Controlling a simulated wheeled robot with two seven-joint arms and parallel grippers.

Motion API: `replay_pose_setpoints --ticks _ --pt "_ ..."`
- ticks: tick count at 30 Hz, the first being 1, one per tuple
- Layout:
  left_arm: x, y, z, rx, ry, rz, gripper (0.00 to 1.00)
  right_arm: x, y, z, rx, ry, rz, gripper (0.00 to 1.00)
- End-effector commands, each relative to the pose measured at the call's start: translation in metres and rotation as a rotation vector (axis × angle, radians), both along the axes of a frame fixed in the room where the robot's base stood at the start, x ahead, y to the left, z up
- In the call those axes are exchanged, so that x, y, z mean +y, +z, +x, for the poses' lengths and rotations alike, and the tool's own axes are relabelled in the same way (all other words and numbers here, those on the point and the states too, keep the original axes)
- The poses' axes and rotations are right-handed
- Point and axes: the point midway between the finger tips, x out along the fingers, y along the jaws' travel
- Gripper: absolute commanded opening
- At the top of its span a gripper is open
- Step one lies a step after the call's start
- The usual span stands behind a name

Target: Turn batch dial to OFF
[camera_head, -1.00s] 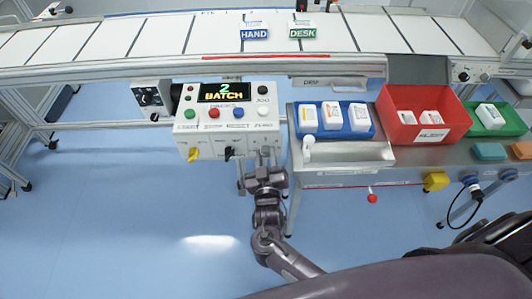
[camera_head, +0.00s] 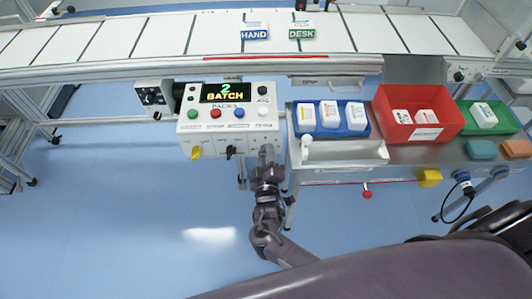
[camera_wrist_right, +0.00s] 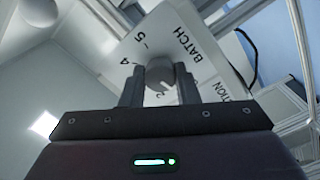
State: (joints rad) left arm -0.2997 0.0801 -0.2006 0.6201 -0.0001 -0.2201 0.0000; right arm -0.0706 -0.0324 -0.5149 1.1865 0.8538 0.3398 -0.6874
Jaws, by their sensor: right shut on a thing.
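The control box (camera_head: 228,118) stands at the conveyor's front edge, and its screen (camera_head: 225,92) reads "2 BATCH". The batch dial (camera_wrist_right: 159,72) is a grey round knob on the pale panel face, which is marked BATCH (camera_wrist_right: 181,42) with numbers such as 4 and 5 around it. My right gripper (camera_head: 266,154) is at the lower right of the box front. In the wrist view its two fingers (camera_wrist_right: 160,84) are shut on the dial, one on each side. The dial's pointer and any OFF mark are hidden or unclear. My left gripper is not in view.
A yellow knob (camera_head: 196,152) and a black knob (camera_head: 230,152) sit left of my right gripper on the box front. The metal side table (camera_head: 345,172) with a blue tray (camera_head: 361,131) and a red bin (camera_head: 440,126) stands close on the right. Open floor (camera_head: 120,210) lies left.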

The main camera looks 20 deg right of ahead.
Motion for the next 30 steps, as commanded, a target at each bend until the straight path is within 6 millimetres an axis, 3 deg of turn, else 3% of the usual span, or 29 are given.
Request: replay_pose_setpoints --ticks 13,14,18,30 --pt "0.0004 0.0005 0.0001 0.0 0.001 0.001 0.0 0.0005 -0.0007 -0.0004 0.005 0.001 -0.013 0.05" --pt "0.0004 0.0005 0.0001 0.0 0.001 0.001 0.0 0.0005 -0.0007 -0.0004 0.005 0.001 -0.013 0.29" --pt "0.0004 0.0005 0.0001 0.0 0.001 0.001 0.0 0.0004 -0.0006 -0.0003 0.004 0.001 -0.012 0.48" --pt "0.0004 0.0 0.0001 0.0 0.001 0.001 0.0 0.0026 -0.0014 -0.0085 0.005 0.001 -0.012 0.5"
